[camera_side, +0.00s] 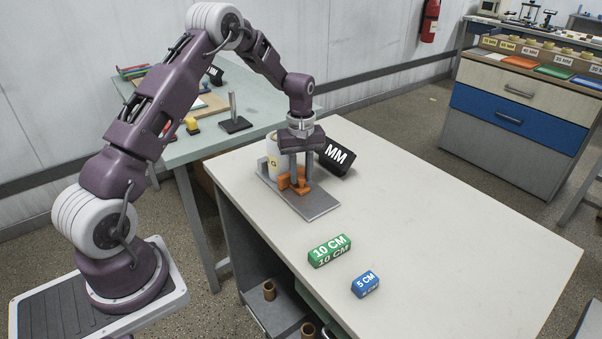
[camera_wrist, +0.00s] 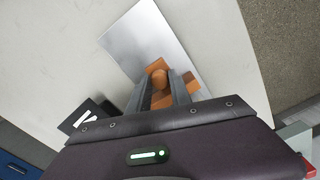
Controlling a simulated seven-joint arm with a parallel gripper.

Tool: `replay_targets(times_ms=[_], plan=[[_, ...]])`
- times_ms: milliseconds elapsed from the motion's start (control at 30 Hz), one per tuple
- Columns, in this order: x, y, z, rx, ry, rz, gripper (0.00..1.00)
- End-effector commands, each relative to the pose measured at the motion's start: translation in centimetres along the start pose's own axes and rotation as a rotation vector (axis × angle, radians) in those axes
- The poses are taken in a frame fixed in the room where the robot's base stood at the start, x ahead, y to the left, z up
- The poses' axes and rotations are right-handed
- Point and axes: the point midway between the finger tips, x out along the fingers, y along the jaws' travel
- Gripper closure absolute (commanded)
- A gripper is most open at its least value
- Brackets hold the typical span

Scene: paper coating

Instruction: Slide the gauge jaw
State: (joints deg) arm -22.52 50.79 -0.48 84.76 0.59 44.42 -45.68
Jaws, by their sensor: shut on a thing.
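The gauge is a flat grey metal plate (camera_side: 318,205) lying on the white table, with an orange jaw (camera_side: 298,185) on it. My gripper (camera_side: 298,184) points down over the plate, its two grey fingers shut on the orange jaw. In the wrist view the orange jaw (camera_wrist: 160,80) shows a rounded knob between my fingers (camera_wrist: 160,85), and the bare plate (camera_wrist: 150,38) extends beyond it. A black display marked MM (camera_side: 337,156) stands just right of my gripper.
A green block marked 10 CM (camera_side: 329,251) and a blue block marked 5 CM (camera_side: 366,284) lie near the front of the white table (camera_side: 450,220). The table's right side is clear. A greenish bench (camera_side: 200,143) with tools stands behind at left.

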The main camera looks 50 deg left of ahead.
Motion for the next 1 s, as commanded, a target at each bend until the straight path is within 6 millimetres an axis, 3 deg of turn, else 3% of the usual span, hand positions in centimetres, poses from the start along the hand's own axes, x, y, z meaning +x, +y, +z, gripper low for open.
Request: replay_targets(times_ms=[800,1000], plan=[[-0.1,0.1,0.0,0.0,0.0,0.002,1.0],[-0.1,0.8,1.8,0.003,-0.002,0.001,1.0]])
